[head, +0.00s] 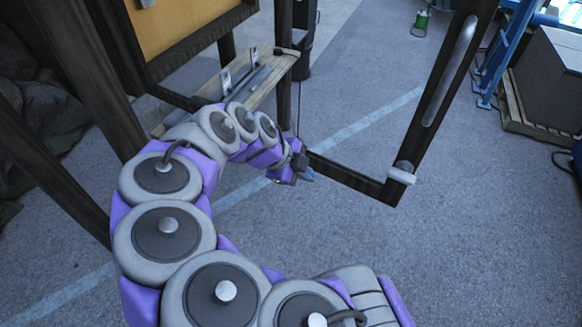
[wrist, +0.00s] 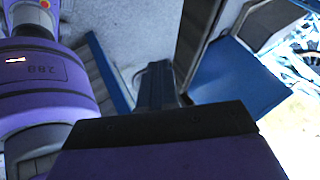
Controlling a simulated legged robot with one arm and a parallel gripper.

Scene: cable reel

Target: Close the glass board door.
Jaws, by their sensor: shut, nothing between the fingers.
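The glass board door stands open, its dark frame (head: 345,175) reaching out from the board toward the right. Its outer upright carries a long pale plate (head: 450,70), and a small light-coloured fitting (head: 402,174) sits at the lower corner. The glass is clear and hard to see. The board (head: 180,28) has an orange-tan face in a dark frame at the upper left. My gripper (head: 308,174) is at the inner end of the door's bottom rail, shut and empty. I cannot tell whether it touches the rail. Its narrow fingers (wrist: 156,84) also show in the wrist view.
A wooden shelf (head: 268,82) with small fittings is below the board, beside dark posts. A grey box on a pallet (head: 530,125) and a blue metal frame (head: 492,65) stand at the right. A green item (head: 420,22) is on the floor farther back. The grey floor right of the door is clear.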

